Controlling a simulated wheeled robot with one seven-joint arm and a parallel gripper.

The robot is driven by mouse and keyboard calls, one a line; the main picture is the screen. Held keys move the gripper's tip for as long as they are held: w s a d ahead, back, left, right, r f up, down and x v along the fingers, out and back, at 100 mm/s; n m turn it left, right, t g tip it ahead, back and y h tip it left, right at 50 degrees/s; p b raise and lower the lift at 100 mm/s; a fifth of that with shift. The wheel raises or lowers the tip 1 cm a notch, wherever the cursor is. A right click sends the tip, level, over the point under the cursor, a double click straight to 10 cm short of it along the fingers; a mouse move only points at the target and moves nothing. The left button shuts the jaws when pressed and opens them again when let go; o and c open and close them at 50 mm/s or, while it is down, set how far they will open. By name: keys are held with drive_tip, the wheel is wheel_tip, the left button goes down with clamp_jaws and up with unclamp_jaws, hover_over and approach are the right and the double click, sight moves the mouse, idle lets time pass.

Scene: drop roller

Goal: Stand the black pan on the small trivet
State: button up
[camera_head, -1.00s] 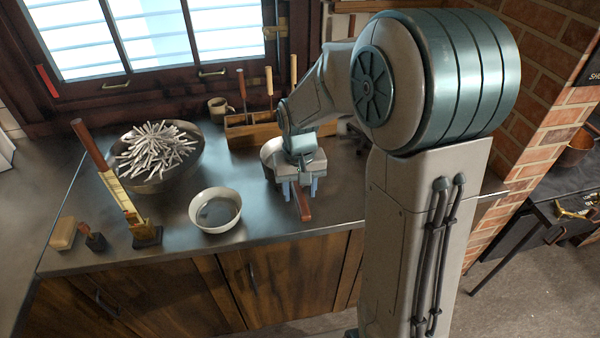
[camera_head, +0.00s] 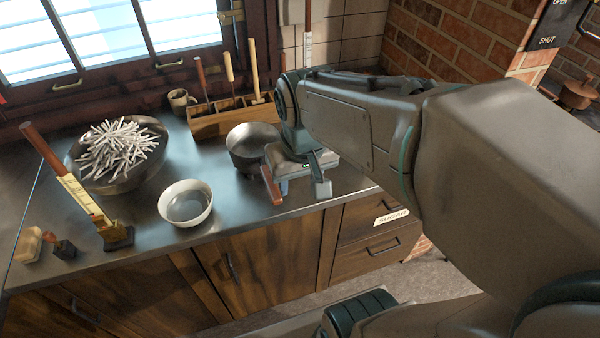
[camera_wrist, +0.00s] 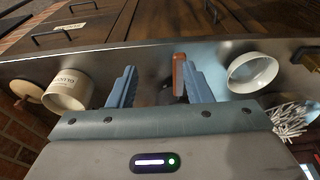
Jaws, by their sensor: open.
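The black pan (camera_head: 246,150) stands on the counter, partly hidden behind my wrist. A red-brown handle (camera_head: 271,186), apparently the pan's, points toward the counter's front edge. My gripper (camera_head: 302,186) is open above the counter at that edge. In the wrist view the handle (camera_wrist: 178,75) shows at the inner side of the right finger of my gripper (camera_wrist: 158,75). A wide gap lies between it and the left finger. I cannot tell whether the finger touches it. I cannot make out the small trivet in either view.
A white bowl (camera_head: 186,204) stands left of the pan. A large bowl of white sticks (camera_head: 118,153), a yellow upright tool (camera_head: 85,205) and a soap-like block (camera_head: 28,246) are farther left. A wooden tool box (camera_head: 228,118) and a mug (camera_head: 180,100) are behind.

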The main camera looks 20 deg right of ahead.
drive_tip(key=shift+t, duration=0.4)
drive_tip(key=s, duration=0.4)
drive_tip(key=shift+d+f, duration=0.35)
drive_tip(key=shift+d, duration=0.05)
idle(0.4)
